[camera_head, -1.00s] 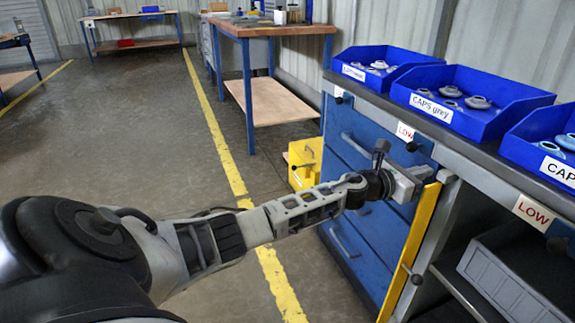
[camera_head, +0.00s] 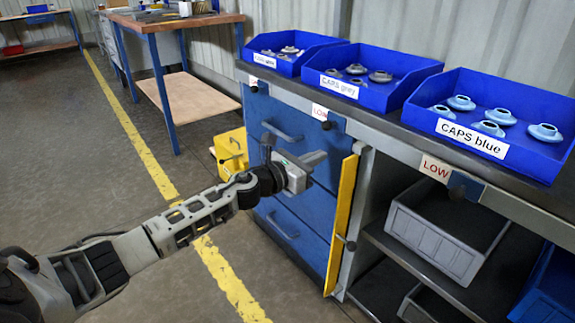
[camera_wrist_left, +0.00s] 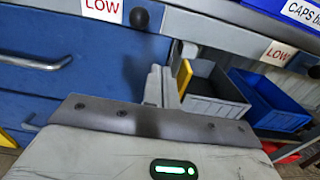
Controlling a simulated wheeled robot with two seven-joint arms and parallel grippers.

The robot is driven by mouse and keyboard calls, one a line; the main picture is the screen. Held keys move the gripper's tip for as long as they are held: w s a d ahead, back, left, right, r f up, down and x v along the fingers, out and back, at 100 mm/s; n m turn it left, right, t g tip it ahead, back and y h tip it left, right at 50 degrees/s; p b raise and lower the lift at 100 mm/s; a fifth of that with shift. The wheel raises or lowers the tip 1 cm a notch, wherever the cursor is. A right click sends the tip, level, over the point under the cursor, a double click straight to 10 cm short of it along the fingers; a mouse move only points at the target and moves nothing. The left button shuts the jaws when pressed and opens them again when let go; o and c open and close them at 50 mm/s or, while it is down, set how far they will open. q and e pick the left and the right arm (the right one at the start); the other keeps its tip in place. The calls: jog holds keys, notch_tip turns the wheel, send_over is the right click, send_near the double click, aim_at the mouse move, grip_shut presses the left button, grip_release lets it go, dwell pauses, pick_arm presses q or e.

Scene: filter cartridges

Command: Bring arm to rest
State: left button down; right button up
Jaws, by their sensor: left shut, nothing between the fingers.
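My left arm comes in from the lower left in the head view. Its gripper (camera_head: 314,160) is in front of the blue drawer cabinet (camera_head: 285,204), beside the yellow door panel (camera_head: 341,222). The fingers are shut together and hold nothing. In the left wrist view the closed fingers (camera_wrist_left: 160,86) point away toward the cabinet and the open shelf. I cannot tell whether they touch anything. My right gripper is not in view.
Blue bins of caps, white (camera_head: 290,62), grey (camera_head: 400,93) and blue (camera_head: 545,165), stand on the counter (camera_head: 395,135). A grey bin (camera_head: 432,247) sits on the shelf below. A wooden-topped table (camera_head: 175,22) stands behind. The floor (camera_head: 70,170) at left is clear.

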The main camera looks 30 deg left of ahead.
pick_arm(q)
jog(key=v, duration=0.6)
